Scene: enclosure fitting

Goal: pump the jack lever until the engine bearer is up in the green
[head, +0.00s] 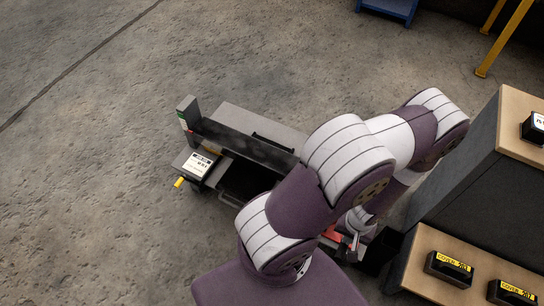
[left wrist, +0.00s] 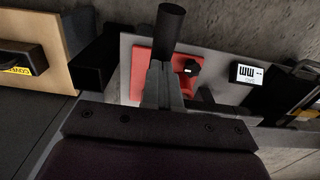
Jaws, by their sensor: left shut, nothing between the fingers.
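My left gripper (left wrist: 161,70) is shut with nothing between its fingers. It points at a red plate (left wrist: 140,68), which also shows in the head view (head: 332,235), partly hidden by my arm. A black round bar (left wrist: 171,24), seemingly the jack lever, rises just beyond the fingertips in the left wrist view. I cannot tell whether they touch. In the head view a long dark beam (head: 240,144), likely the engine bearer, lies across the grey frame. An upright post (head: 188,113) with a small green mark stands at its left end. My right gripper is not in view.
A labelled box (head: 197,164) with a yellow knob (head: 180,182) is at the rig's left end. A wooden-topped shelf (head: 466,262) with black labelled blocks stands close at right. A blue step (head: 388,9) is at the back. The floor at left is clear.

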